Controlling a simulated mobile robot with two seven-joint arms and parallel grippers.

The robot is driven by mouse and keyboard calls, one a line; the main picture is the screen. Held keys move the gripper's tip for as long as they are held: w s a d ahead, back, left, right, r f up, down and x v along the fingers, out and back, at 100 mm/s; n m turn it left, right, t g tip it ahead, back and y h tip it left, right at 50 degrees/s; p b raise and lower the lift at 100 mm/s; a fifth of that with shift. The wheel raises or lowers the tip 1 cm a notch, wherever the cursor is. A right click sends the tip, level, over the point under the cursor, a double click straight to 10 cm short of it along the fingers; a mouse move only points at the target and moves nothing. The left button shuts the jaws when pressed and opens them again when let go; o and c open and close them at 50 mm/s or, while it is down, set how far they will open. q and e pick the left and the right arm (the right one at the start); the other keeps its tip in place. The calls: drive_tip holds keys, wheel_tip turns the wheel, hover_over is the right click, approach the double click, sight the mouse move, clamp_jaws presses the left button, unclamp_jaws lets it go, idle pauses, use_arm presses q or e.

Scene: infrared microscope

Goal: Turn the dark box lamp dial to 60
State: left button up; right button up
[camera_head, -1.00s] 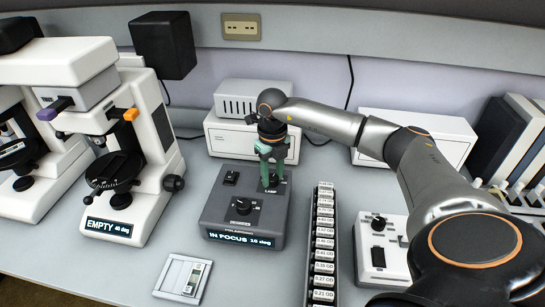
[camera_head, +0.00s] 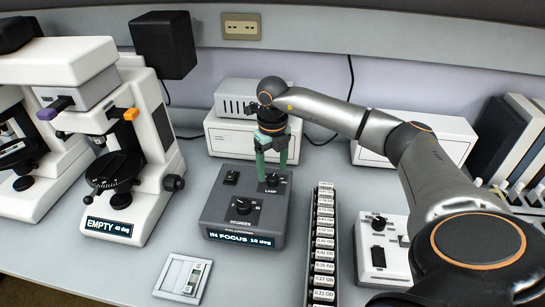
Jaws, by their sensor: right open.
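The dark box (camera_head: 218,210) stands on the bench near the middle of the head view. Its lamp dial (camera_head: 272,180), a small black knob marked LAMP, is at the back right of its top. A larger dial marked DEGREES (camera_head: 241,205) sits nearer the front, and the front display reads IN FOCUS. My right gripper (camera_head: 271,172), with green fingers, points down over the lamp dial. Its fingers are apart, one on each side of or just above the dial; I cannot tell if they touch it. The lamp dial's exact setting is too small to read. My left gripper is not in view.
A white microscope (camera_head: 150,130) stands to the left, its display reading EMPTY. A rack of labelled slots (camera_head: 324,240) is close on the box's right. A white unit with a black knob (camera_head: 380,250) is farther right. A flat slide holder (camera_head: 182,277) lies in front.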

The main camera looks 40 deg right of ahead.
sight(273, 177)
wheel_tip(273, 177, up, 10)
idle(0.3)
idle(0.5)
